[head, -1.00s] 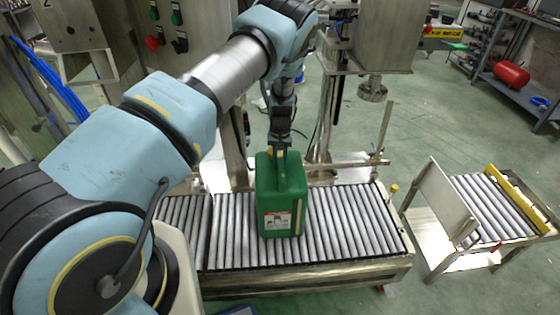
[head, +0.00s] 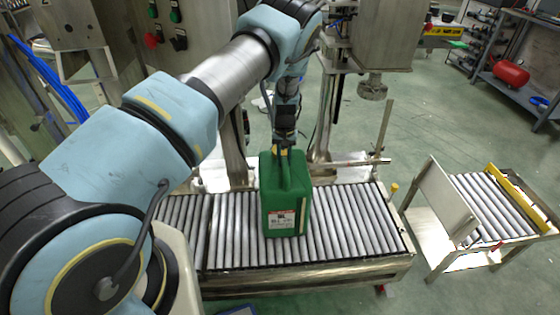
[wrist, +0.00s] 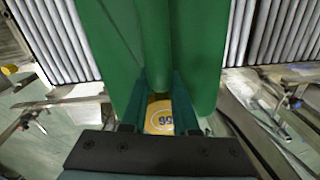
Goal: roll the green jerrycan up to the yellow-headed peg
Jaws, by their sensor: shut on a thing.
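The green jerrycan (head: 286,205) stands upright on the roller conveyor (head: 235,235), a white label on its front. My gripper (head: 283,147) is at the top of the jerrycan, shut on its handle. In the wrist view my gripper's fingers (wrist: 160,95) lie on both sides of the green handle, and the jerrycan (wrist: 205,40) fills the middle. A yellow cap marked with figures shows between the fingers. The yellow-headed peg (head: 393,188) stands at the right end of the conveyor, to the right of the jerrycan and apart from it. A yellow head (wrist: 10,69) also shows at the left edge of the wrist view.
Bare rollers lie between the jerrycan and the peg. A metal post with a crossbar (head: 350,162) stands behind the conveyor. A separate roller stand (head: 490,205) with an upright plate is to the right, past a floor gap.

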